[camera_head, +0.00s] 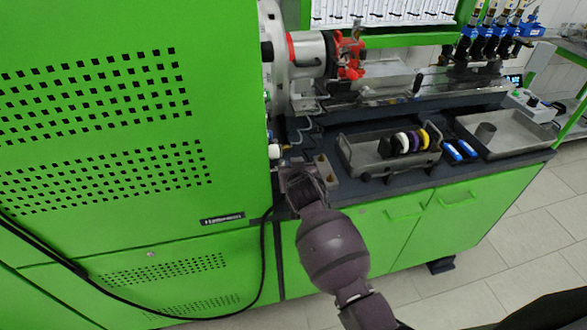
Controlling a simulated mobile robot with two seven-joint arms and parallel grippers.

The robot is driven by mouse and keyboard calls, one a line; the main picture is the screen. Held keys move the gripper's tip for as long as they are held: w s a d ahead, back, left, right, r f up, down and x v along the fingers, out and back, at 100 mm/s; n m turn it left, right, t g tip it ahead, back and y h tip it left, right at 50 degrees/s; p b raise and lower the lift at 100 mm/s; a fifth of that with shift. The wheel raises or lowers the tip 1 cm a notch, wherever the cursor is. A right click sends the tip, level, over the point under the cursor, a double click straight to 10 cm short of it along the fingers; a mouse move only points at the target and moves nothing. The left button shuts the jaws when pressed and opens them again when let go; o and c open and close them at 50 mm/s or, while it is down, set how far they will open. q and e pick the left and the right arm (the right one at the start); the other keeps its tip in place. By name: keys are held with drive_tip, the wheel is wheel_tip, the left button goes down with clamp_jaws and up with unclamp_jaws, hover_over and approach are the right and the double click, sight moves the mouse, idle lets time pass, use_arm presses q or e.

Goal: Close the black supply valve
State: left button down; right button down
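One of my arms comes in from the lower right, and I take it as my right one. Its gripper (290,172) is at the right edge of the big green cabinet (110,120), over the near left end of the dark bench top. The fingers are small and dark here, and I cannot tell whether they are open or shut or touch anything. Small white fittings (274,149) show on the cabinet's side just above the gripper. I cannot make out the black supply valve for certain; the gripper and cabinet edge may hide it. My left gripper is not in view.
A pump chuck with red parts (349,55) is behind. A black cable (262,265) hangs across the cabinet.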

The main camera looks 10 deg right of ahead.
drive_tip(key=shift+d, duration=0.3)
drive_tip(key=c, duration=1.4)
unclamp_jaws()
drive_tip(key=shift+o, duration=1.5)
drive_tip(key=shift+a, duration=0.15)
drive_tip(key=shift+s+r, duration=0.1)
